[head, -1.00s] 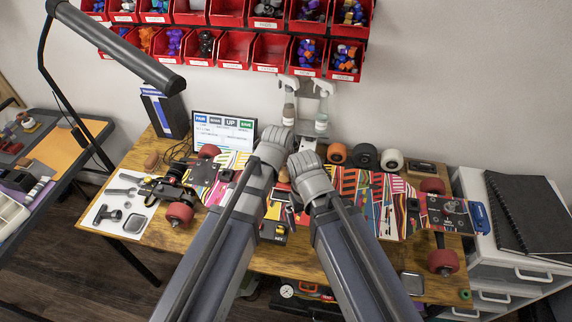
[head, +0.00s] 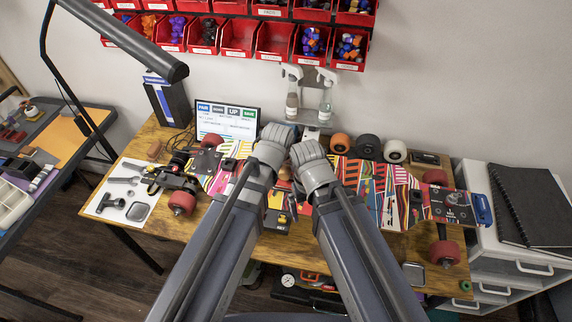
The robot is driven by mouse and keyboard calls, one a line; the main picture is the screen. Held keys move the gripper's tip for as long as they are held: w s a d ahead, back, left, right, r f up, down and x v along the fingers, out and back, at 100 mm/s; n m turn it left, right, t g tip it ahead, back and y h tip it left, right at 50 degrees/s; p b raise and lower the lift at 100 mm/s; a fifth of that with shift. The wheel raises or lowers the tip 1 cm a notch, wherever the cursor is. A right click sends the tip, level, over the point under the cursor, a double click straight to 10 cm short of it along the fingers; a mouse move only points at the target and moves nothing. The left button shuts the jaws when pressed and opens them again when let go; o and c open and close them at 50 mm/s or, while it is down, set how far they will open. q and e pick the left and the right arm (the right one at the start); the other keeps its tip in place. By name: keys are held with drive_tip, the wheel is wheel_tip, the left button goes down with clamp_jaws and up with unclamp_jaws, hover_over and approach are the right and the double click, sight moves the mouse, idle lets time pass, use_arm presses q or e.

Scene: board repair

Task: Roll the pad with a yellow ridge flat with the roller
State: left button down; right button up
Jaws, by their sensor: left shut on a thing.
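My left gripper (head: 272,148) reaches over the middle of the bench, beside my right gripper (head: 308,155). Both point away from the camera, so my own wrists hide the jaws. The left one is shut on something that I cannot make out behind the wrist. Whether the right one is open or shut does not show. I cannot make out the pad with a yellow ridge or the roller. The colourful skateboard decks (head: 385,195) lie across the bench behind and beside my arms.
A white mat with tools (head: 112,212) lies at the left of the wooden bench (head: 165,240). A screen (head: 228,122), two bottles (head: 325,115) and several loose wheels (head: 368,147) stand at the back. A lamp (head: 125,40) hangs at upper left. A black notebook (head: 530,205) lies on drawers at right.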

use_arm(q)
drive_tip(key=shift+w+d, duration=0.15)
drive_tip(key=shift+w, duration=0.6)
drive_tip(key=shift+w+d, duration=0.15)
drive_tip(key=shift+w, duration=0.55)
drive_tip(key=shift+w+d, duration=0.15)
drive_tip(key=shift+w, duration=0.65)
drive_tip(key=shift+w+d, duration=0.15)
drive_tip(key=shift+w, duration=0.6)
drive_tip(key=shift+s, duration=0.1)
drive_tip(key=shift+s+a, duration=0.2)
drive_tip(key=shift+s, duration=0.6)
drive_tip(key=shift+s+a, duration=0.15)
drive_tip(key=shift+s, duration=0.6)
drive_tip(key=shift+s+a, duration=0.15)
drive_tip(key=shift+s, duration=0.55)
drive_tip(key=shift+s+a, duration=0.1)
drive_tip(key=shift+s, duration=0.6)
